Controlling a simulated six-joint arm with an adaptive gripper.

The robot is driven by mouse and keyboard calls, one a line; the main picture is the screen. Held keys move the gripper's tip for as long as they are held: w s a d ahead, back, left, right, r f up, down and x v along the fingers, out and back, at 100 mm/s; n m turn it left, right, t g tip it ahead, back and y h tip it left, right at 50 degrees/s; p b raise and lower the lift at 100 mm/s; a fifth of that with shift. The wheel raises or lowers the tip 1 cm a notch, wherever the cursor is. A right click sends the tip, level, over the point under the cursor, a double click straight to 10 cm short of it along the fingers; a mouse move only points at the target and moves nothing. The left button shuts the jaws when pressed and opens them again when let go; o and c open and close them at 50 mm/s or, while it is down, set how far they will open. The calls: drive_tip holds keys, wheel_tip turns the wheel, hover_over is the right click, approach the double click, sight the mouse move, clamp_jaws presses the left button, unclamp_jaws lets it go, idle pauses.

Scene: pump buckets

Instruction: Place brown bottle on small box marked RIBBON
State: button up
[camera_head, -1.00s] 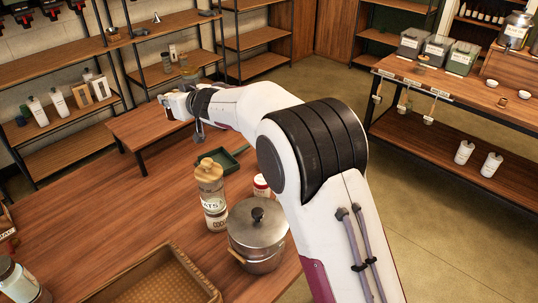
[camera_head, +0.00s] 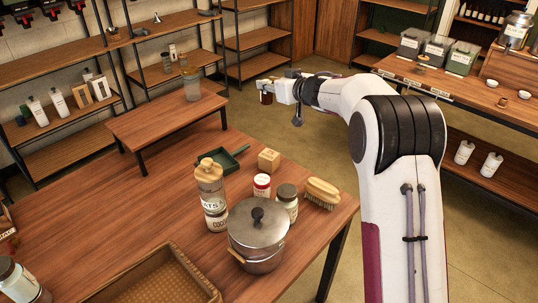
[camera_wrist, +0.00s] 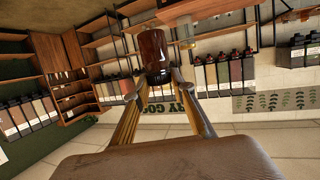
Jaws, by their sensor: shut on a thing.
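My gripper (camera_head: 270,88) is at the upper middle of the head view, beyond the table's far edge and raised in the air. It is shut on a small brown bottle (camera_head: 266,97), which looks upright there. In the wrist view the dark brown bottle (camera_wrist: 153,52) is between the two fingertips of my gripper (camera_wrist: 157,76). A small light-wood box (camera_head: 269,160) sits on the table near its far right edge, below my gripper in the head view. I cannot read any RIBBON marking on it.
A raised bench (camera_head: 165,113) holds a glass jar (camera_head: 191,84).

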hover_over(272, 156)
wheel_tip(272, 156, down, 11)
drive_tip(key=shift+a, duration=0.15)
drive_tip(key=shift+s+f, duration=0.1)
drive_tip(key=shift+f, duration=0.05)
idle(0.4)
wheel_tip(272, 156, down, 6)
idle(0.4)
drive_tip(key=shift+f, duration=1.9)
drive_tip(key=shift+f, duration=0.1)
drive_tip(key=o, duration=1.2)
drive_tip(key=shift+c, duration=0.2)
